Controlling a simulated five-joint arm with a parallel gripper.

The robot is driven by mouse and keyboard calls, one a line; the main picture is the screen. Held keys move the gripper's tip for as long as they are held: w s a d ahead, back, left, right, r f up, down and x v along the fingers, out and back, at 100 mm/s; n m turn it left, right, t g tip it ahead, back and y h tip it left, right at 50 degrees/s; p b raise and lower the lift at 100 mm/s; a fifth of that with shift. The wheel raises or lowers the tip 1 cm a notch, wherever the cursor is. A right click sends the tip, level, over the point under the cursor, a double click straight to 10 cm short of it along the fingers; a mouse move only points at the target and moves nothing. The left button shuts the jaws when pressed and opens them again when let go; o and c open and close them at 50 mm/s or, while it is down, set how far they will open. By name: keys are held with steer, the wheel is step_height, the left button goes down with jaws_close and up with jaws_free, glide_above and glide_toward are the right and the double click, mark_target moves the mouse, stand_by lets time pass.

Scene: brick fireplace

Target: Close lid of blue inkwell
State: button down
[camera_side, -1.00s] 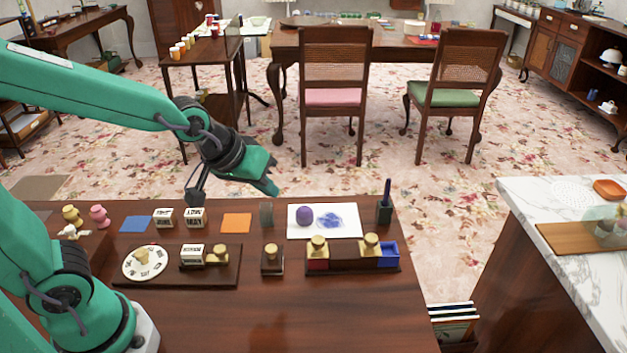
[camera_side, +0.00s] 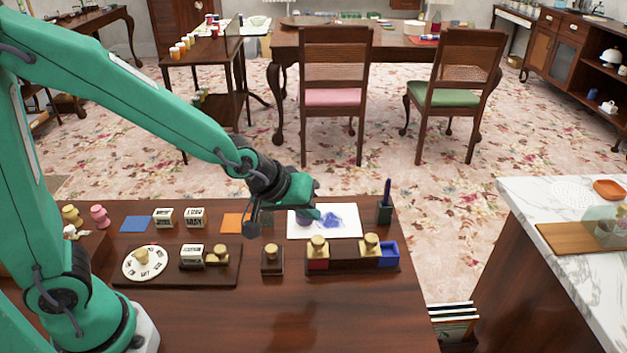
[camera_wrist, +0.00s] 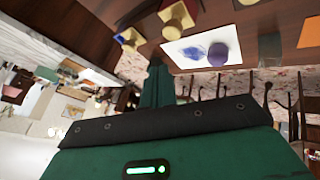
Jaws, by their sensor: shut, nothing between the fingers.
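The blue inkwell (camera_side: 388,254) is an open blue box at the right end of a dark wooden stand (camera_side: 343,267). Its lid, with a brass knob (camera_side: 370,243), sits to the left of the blue opening, leaving it uncovered. In the wrist view that brass knob (camera_wrist: 131,38) shows at the upper left. My gripper (camera_side: 316,213) is shut and empty, above the white paper, to the left of and behind the blue inkwell. Its closed green fingers show in the wrist view (camera_wrist: 156,72).
A red inkwell (camera_side: 318,264) with a brass-knobbed lid stands at the stand's left end. A purple round object (camera_wrist: 218,54) lies on white paper (camera_side: 350,230). A pen holder (camera_side: 384,213) stands behind the blue inkwell. The desk front is clear.

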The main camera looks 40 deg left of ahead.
mark_target(375, 237)
steer(key=shift+d+x, duration=0.1)
steer(key=shift+x, duration=1.95)
steer(key=shift+d+x, duration=0.15)
steer(key=shift+x, duration=1.9)
steer(key=w+d, duration=0.1)
steer(key=d+f, duration=0.1)
steer(key=shift+w+d, duration=0.3)
steer(key=shift+w, duration=0.1)
steer(key=shift+w+d+h, duration=0.3)
steer(key=shift+d, duration=0.25)
steer(key=shift+w+d, duration=1.75)
steer(key=shift+d, duration=0.05)
